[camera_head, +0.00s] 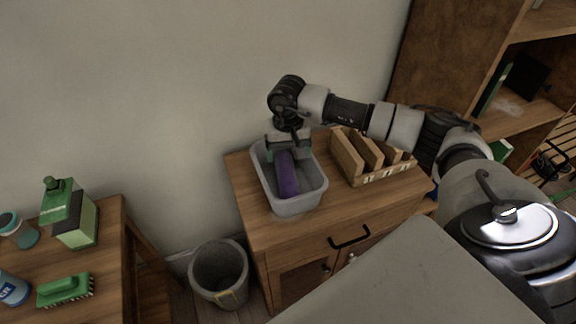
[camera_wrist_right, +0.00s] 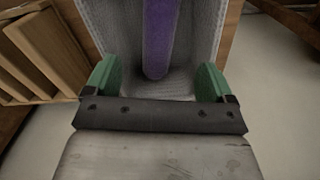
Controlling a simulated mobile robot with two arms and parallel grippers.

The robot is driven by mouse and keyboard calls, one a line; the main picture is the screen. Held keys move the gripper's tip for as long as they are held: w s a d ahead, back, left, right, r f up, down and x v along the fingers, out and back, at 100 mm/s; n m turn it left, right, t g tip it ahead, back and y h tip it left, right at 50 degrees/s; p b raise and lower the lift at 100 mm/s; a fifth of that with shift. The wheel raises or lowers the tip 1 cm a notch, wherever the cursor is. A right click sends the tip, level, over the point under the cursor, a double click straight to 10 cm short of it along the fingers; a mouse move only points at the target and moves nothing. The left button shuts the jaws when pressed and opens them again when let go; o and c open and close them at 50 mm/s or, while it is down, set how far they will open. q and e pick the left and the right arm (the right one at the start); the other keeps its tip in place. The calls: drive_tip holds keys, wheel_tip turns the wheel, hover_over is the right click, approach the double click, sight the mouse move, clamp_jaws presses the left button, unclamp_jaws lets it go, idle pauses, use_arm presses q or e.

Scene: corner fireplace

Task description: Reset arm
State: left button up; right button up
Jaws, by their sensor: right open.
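My right arm reaches in from the right in the head view. Its gripper (camera_head: 289,157) is over the back part of a grey plastic bin (camera_head: 301,207) on a wooden cabinet. A purple long object (camera_head: 287,177) lies in the bin, just in front of the gripper. In the right wrist view, the green-tipped fingers (camera_wrist_right: 157,82) are spread wide with nothing between them held. The purple object (camera_wrist_right: 160,38) shows beyond them, inside the bin (camera_wrist_right: 204,40). My left gripper is not in the head view.
A wooden slotted rack (camera_head: 347,158) stands right of the bin on the cabinet (camera_head: 262,234). A waste bin (camera_head: 219,275) is on the floor. The left table (camera_head: 104,262) holds a green bottle (camera_head: 76,222) and a green brush (camera_head: 65,289). A shelf (camera_head: 440,60) stands behind my right arm.

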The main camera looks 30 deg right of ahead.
drive_tip(key=s+a+r+m+t+y, duration=0.1)
drive_tip(key=s+a+r+m+y, duration=0.1)
drive_tip(key=a+y, duration=0.65)
drive_tip(key=s+a+r+m+t+y, duration=0.1)
drive_tip(key=s+a+r+m+y, duration=0.15)
drive_tip(key=a, duration=1.05)
drive_tip(key=a+r+m+t+y, duration=0.4)
drive_tip(key=r+m+t+y, duration=0.4)
drive_tip(key=m, duration=0.9)
drive_tip(key=s+d+f+m+t+h, duration=0.2)
drive_tip(key=d+f+m+h, duration=0.6)
drive_tip(key=m, duration=0.9)
drive_tip(key=s+d+f+m+t+h, duration=0.25)
drive_tip(key=d+m+h, duration=0.25)
drive_tip(key=m+h, duration=0.95)
drive_tip(key=s+d+f+m+g+y, duration=0.1)
drive_tip(key=s+f+m+g+y, duration=0.1)
drive_tip(key=s+f+m+g, duration=0.45)
drive_tip(key=s+f+m+g+y, duration=0.2)
drive_tip(key=s+m+g, duration=0.25)
drive_tip(key=s, duration=0.55)
wheel_tip(320, 180, down, 27)
drive_tip(key=s+g, duration=0.1)
drive_tip(key=s, duration=0.1)
drive_tip(key=s+d+f+g, duration=0.1)
drive_tip(key=s+d+f, duration=0.2)
drive_tip(key=s+f, duration=1.2)
drive_tip(key=shift+s+f, duration=0.35)
drive_tip(key=shift+s, duration=0.15)
